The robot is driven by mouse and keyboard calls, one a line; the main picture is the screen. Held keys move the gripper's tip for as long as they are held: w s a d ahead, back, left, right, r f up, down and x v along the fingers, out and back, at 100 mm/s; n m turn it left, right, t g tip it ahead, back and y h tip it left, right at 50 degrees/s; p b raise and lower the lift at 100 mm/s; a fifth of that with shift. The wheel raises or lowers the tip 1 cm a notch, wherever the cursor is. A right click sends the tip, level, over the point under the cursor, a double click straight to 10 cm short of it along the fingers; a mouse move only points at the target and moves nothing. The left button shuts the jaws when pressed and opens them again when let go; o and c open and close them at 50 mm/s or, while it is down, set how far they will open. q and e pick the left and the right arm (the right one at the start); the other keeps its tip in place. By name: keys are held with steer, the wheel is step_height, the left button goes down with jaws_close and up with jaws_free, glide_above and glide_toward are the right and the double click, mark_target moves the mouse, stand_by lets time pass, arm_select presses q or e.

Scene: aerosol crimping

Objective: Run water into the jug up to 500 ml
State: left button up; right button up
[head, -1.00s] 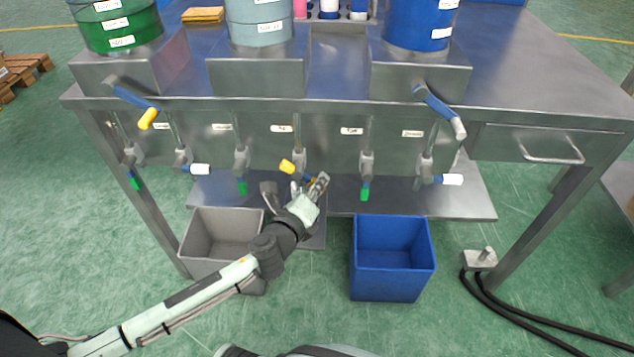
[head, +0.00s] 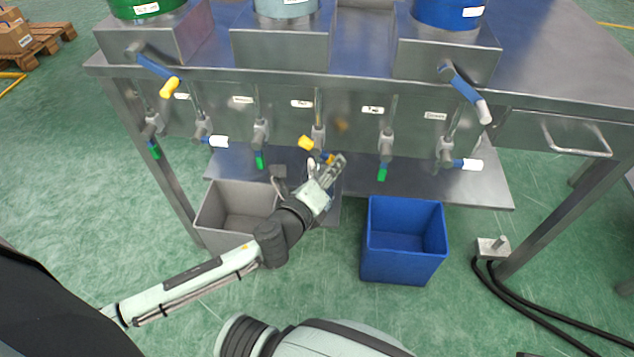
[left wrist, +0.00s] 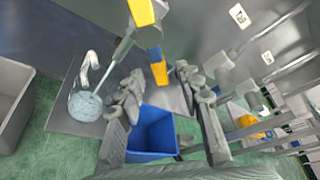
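The water jug (left wrist: 86,106) is a clear round vessel with a pale handle and pale bluish contents. It stands on a dark plate in the left wrist view; its level and marks are not readable. In the head view it is mostly hidden by my left gripper. A tap with a yellow-ended handle (head: 306,143) is on the metal panel; a yellow and blue lever (left wrist: 156,62) shows in the left wrist view. My left gripper (head: 338,162) is just below and right of this tap. My right gripper is out of view.
A grey bin (head: 205,218) and a blue bin (head: 405,274) stand on the floor either side. Other taps with green (head: 382,173) or white (head: 472,164) handle ends line the panel. A pedal-like box (head: 492,248) with black hoses is on the floor at right.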

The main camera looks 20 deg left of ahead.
arm_select(q)
steer(key=v, duration=0.8)
steer(key=shift+s, duration=0.25)
steer(key=shift+a+r, duration=0.1)
